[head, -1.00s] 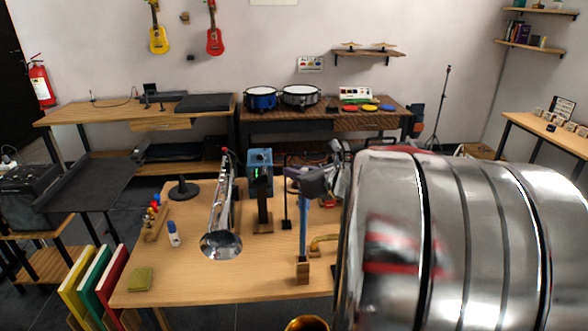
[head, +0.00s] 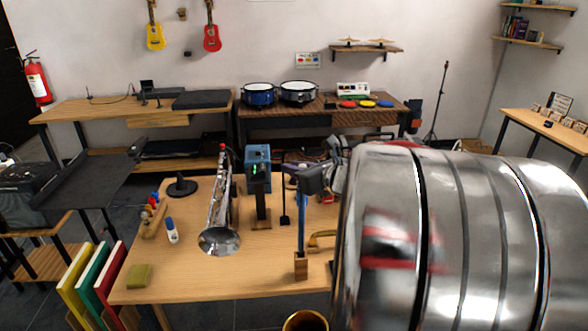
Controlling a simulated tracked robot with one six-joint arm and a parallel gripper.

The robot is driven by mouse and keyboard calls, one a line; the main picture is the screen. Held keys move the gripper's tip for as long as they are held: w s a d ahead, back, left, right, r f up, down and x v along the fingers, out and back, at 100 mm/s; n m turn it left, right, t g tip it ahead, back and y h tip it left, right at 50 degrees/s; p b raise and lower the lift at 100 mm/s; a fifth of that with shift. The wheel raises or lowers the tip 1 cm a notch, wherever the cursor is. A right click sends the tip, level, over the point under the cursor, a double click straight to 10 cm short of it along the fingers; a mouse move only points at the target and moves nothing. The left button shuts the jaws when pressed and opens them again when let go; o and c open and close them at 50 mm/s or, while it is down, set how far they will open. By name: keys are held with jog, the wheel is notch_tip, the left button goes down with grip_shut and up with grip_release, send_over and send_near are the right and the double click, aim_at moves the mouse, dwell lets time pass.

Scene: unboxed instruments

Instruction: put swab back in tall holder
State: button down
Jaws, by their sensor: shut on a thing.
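The swab is a long, thin blue stick (head: 301,228) that stands nearly upright above the table. My gripper (head: 304,181), dark grey, is shut on its upper part. A small upright wooden block (head: 301,267), which looks like the tall holder, stands near the front edge of the table. The swab's lower end meets the top of this block in the picture. I cannot tell whether it is inside the block, touching it or just above or behind it.
A silver trumpet-like instrument (head: 219,238) stands left of the swab, with a blue device (head: 258,165) on a stand behind it. A brass piece (head: 321,240) lies close to the right of the swab. A white bottle (head: 171,232) and green sponge (head: 139,276) stand farther left.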

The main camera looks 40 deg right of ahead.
notch_tip(320, 180, down, 8)
dwell(7.6)
